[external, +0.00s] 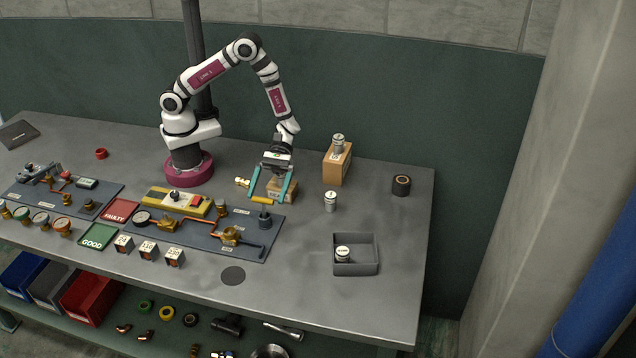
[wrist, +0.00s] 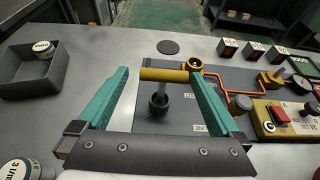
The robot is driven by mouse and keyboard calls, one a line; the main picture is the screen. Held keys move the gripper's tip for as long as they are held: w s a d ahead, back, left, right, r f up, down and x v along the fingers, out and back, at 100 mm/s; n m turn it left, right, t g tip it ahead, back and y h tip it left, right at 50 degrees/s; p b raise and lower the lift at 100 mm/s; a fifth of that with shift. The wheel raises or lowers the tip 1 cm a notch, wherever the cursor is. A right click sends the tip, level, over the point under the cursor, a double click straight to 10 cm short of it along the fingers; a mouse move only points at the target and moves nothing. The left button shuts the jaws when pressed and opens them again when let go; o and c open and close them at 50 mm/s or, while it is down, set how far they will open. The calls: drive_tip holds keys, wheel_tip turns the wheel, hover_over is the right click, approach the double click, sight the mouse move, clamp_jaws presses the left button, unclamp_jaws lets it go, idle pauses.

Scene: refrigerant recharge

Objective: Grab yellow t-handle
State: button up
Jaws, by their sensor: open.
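The yellow t-handle (external: 262,200) is a short horizontal bar on an upright stem at the right end of the dark panel. In the wrist view the yellow t-handle (wrist: 164,75) lies crosswise between my fingertips, with its stem rising from a black round base (wrist: 158,106). My gripper (external: 268,194) has two teal fingers. It is open, with one finger at each end of the bar. In the wrist view my gripper (wrist: 158,74) has fingertips close to the bar's ends; I cannot tell whether they touch it.
The dark panel (external: 200,236) also carries brass valves, a gauge and a yellow box (external: 178,201). A grey tray (external: 356,268) with a canister sits at right. A white canister (external: 330,201) stands between.

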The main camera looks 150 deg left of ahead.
sight(262, 202)
drive_tip(key=x, duration=0.5)
drive_tip(key=shift+s+d, duration=0.1)
drive_tip(key=shift+d, duration=0.2)
drive_tip(key=c, duration=1.3)
